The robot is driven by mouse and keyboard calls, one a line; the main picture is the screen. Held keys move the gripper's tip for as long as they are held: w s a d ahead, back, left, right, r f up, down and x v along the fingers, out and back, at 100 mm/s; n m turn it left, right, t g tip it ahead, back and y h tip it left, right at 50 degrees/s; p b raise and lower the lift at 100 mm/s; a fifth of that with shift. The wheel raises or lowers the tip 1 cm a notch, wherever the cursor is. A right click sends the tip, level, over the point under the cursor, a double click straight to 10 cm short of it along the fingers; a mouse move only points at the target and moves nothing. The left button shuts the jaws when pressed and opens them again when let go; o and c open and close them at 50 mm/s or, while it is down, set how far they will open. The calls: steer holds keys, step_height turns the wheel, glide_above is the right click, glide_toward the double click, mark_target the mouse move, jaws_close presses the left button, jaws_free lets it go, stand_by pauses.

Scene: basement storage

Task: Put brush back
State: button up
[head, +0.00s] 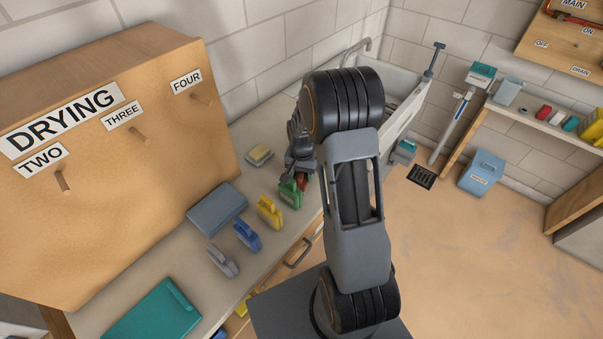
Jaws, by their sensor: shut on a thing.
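My gripper (299,172) points down over the counter, at the far end of a row of small handled brushes. It is shut on a red-brown thing (303,183), which looks like a brush and is mostly hidden by the gripper and arm. I cannot tell if it touches the counter. Just in front stands a green brush (290,197). Nearer in the row are a yellow brush (269,213), a blue brush (248,237) and a grey brush (222,262).
A wooden board marked DRYING (110,175) with pegs stands at left. A grey-blue box (217,208), a sponge-like block (259,155) and a teal case (153,312) lie on the counter. A sink (402,90) is behind my arm. Floor at right is mostly clear, with a blue bin (482,174).

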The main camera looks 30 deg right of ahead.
steer(key=o, duration=0.9)
step_height(320, 180, up, 12)
steer(key=f, duration=0.1)
steer(key=s+a+r+n+t, duration=0.2)
steer(key=s+a+r+n, duration=0.2)
steer(key=s, duration=0.4)
steer(key=s+a+r+n+t, duration=0.2)
steer(key=s+a+r+n, duration=0.2)
steer(key=s, duration=0.4)
steer(key=shift+a+r+n+t+b, duration=0.35)
steer(key=shift+a+r, duration=0.35)
steer(key=shift+r, duration=0.35)
